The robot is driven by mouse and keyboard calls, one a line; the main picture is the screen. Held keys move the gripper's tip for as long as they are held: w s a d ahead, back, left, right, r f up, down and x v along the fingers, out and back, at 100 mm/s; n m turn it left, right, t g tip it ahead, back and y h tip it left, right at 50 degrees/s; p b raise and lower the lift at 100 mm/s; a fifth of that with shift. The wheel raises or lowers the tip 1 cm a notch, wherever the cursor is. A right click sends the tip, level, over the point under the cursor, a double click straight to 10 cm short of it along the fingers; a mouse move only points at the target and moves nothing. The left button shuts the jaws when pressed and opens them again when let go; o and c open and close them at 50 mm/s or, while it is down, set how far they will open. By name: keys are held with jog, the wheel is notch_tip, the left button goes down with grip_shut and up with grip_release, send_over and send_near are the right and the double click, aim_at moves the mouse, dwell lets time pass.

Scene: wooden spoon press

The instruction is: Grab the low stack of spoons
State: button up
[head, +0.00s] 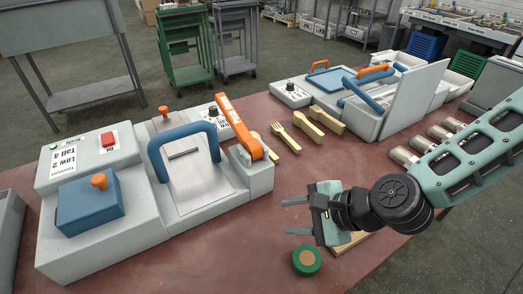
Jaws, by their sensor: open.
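Several pale wooden utensil stacks lie on the red table behind the press, pointing away to the upper left. One stack (286,138) looks low and has a fork-like end. Two others, a middle stack (303,126) and a right stack (327,120), look thicker. Another pale piece is mostly hidden behind the orange lever. I cannot clearly tell spoons from forks at this size. My gripper (298,216) is open and empty, its fingers pointing left over the table's front, well apart from the stacks. A flat wooden piece (350,243) shows partly under it.
A press (190,185) with a blue handle and orange lever (239,120) stands left; its label reads "Low 2, Tall 4". A green round object (307,261) sits near the front. Metal cylinders (404,154) lie right. A second machine (385,95) stands behind. The table's middle is clear.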

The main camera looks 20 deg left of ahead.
jog(key=w+m+t, duration=0.1)
jog(key=m, duration=0.1)
jog(key=w+m+t+y, duration=0.1)
jog(key=w+m, duration=0.1)
jog(key=w+a+m+b, duration=0.1)
jog(key=w+m, duration=0.1)
jog(key=shift+w+f+m+t+y, duration=0.2)
jog(key=shift+m+t+y, duration=0.1)
jog(key=shift+t, duration=0.1)
jog(key=w+d+m+t, duration=0.1)
jog(key=w+m, duration=0.1)
jog(key=w+m+t, duration=0.1)
jog(key=w+m, duration=0.1)
jog(key=m, duration=0.1)
jog(key=w+d+m+t+b, duration=0.1)
jog(key=w+m+t, duration=0.1)
jog(key=w+m, duration=0.1)
jog(key=shift+w+d+r+h, duration=0.1)
jog(key=shift+d+r+h, duration=0.1)
jog(key=shift+d+h, duration=0.15)
jog(key=shift+w+m, duration=0.3)
jog(key=shift+m, duration=0.1)
jog(key=p, duration=0.1)
send_near(273, 154)
jog(key=x, duration=0.4)
jog(key=shift+f, duration=0.15)
jog(key=shift+p+x, duration=0.75)
jog(key=shift+x, duration=1.85)
jog(key=shift+a, duration=0.1)
grip_shut()
